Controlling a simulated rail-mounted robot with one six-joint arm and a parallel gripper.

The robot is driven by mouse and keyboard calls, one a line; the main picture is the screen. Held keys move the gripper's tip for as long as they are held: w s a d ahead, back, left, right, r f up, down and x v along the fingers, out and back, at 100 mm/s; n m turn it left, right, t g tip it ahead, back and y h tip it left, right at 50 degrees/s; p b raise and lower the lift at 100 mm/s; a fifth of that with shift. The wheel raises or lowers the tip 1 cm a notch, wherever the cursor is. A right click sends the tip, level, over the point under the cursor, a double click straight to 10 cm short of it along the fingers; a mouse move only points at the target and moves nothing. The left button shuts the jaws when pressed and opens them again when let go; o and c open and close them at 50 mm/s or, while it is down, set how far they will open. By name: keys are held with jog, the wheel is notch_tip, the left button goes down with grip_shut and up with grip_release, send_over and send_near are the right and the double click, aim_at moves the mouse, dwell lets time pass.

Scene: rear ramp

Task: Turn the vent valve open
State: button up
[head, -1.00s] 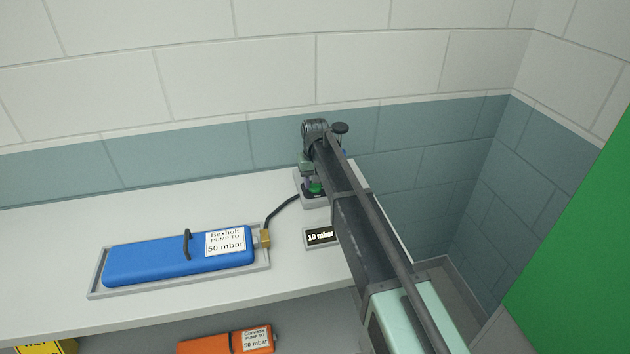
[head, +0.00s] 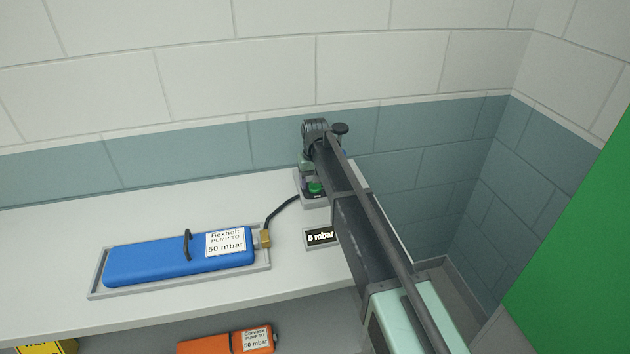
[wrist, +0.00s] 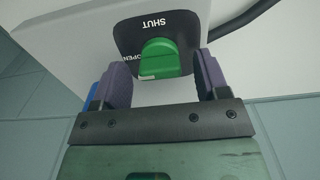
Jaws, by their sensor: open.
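The vent valve's green knob (wrist: 160,58) sits on a dark plate marked SHUT and OPEN in the wrist view. A small pale mark shows at the knob's near left edge, close to the OPEN label. My gripper (wrist: 163,66) is open, with one purple-padded finger on each side of the knob and visible gaps between. In the head view the knob (head: 315,188) shows under my gripper (head: 309,182), partly hidden by my arm. The small display (head: 320,236) reads 0 mbar.
A blue pack (head: 180,257) labelled Bexholt, pump to 50 mbar, lies in a grey tray (head: 95,290) on the white bench (head: 60,250). A dark hose (head: 280,211) links it to the valve block. An orange pack (head: 215,344) lies below. The tiled wall is close behind.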

aim_at(316, 189)
notch_tip(316, 189, up, 11)
jog(key=p, duration=1)
jog(key=shift+f, duration=0.2)
jog(key=s+d+f+m+b, duration=0.1)
jog(key=s+d, duration=1)
jog(key=s, duration=0.5)
jog(key=s+d+f+m+b, duration=0.1)
jog(key=s+d+m, duration=0.1)
jog(key=s+d, duration=0.9)
jog(key=shift+s+d+f+m+b, duration=0.2)
jog(key=shift+s+f+m+b, duration=0.15)
jog(key=shift+s, duration=2.45)
